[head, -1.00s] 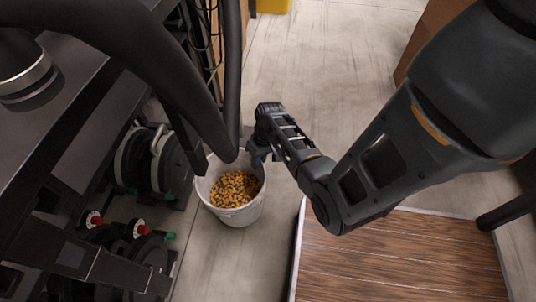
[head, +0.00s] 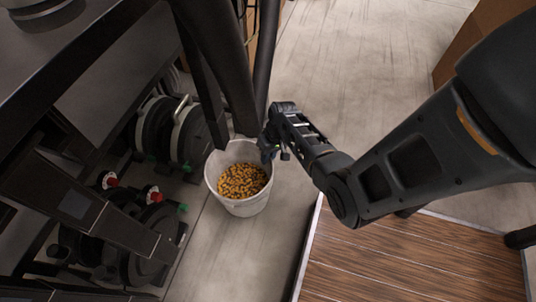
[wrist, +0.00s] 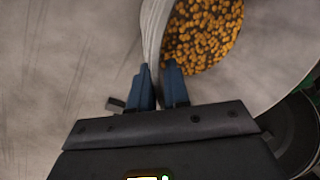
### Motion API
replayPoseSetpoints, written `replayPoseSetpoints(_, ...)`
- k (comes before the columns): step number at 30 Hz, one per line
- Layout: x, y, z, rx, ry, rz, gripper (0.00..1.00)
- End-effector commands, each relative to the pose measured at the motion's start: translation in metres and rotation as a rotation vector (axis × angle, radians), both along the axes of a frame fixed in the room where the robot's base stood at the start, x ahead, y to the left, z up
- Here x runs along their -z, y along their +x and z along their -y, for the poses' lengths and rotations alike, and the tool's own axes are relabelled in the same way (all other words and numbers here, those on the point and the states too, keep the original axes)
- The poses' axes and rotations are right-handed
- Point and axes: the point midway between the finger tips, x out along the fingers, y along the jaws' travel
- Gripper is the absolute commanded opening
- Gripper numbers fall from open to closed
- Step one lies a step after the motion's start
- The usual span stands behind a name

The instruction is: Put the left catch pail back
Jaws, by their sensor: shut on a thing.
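A white catch pail (head: 240,204) with orange-yellow seed (head: 242,181) in its bottom is upright beside the dark seed meter frame. My gripper (head: 268,146) is at the pail's right rim. In the wrist view, the blue fingers of my gripper (wrist: 159,82) straddle the pail's wall (wrist: 153,28), one outside and one inside, and are shut on it. The seed also shows in the wrist view (wrist: 205,35). I cannot tell whether the pail's base touches the floor.
Round black meter units (head: 188,137) sit in the dark frame left of the pail. A dark hose (head: 218,55) hangs just behind it. A wooden platform (head: 415,262) with a pale edge lies at lower right. Bare floor (head: 330,75) is clear behind my gripper.

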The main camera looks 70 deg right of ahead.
Motion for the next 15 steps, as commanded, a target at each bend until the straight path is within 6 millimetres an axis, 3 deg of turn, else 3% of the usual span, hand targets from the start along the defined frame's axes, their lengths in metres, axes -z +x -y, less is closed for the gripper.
replayPoseSetpoints(6,-0.0024,0.0023,0.0008,0.0,-0.001,0.005,0.0)
replayPoseSetpoints(7,0.0005,-0.0001,-0.0011,-0.001,0.0,-0.001,0.18)
replayPoseSetpoints(15,0.0003,-0.0001,-0.0011,-0.001,0.0,-0.001,0.41)
